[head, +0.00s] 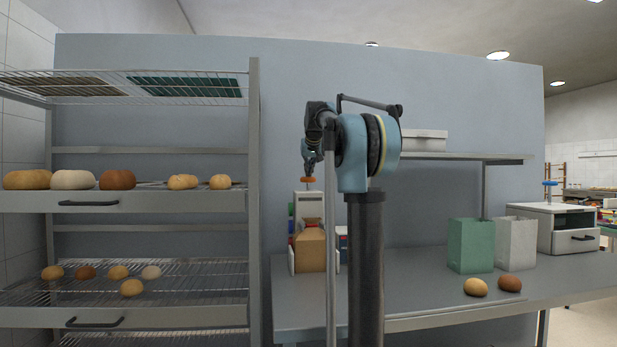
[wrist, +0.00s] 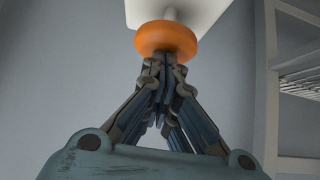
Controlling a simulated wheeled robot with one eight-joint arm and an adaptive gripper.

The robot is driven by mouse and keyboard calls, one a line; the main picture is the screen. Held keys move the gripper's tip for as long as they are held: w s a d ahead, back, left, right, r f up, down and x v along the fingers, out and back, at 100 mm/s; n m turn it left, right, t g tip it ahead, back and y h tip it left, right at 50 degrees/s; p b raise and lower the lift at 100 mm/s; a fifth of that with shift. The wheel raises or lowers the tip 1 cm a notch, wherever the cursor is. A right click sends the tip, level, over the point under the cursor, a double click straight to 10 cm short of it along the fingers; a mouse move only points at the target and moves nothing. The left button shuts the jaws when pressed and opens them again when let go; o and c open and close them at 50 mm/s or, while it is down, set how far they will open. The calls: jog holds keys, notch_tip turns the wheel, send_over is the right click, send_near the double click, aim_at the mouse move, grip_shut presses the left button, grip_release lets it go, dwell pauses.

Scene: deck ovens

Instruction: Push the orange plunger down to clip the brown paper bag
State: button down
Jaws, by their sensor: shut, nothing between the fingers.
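The orange plunger (head: 308,180) is a flat round knob on a white stem, on top of a white clip machine (head: 308,205). The brown paper bag (head: 310,251) stands upright at the front of that machine on the table. My gripper (head: 309,170) is shut and empty, just above the plunger in the head view. In the wrist view the orange plunger (wrist: 166,38) is right at the tips of my gripper (wrist: 163,58); whether they touch I cannot tell. The white machine's top shows behind the knob there.
A green bag (head: 470,245) and a white bag (head: 515,243) stand to the right on the table, with two rolls (head: 476,287) in front. A rack (head: 254,200) with bread is at left. A shelf (head: 460,156) hangs above the table.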

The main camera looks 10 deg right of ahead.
notch_tip(320, 180, up, 3)
jog(key=shift+s+f, duration=0.1)
jog(key=shift+s, duration=0.05)
jog(key=v, duration=0.9)
jog(key=shift+s, duration=0.15)
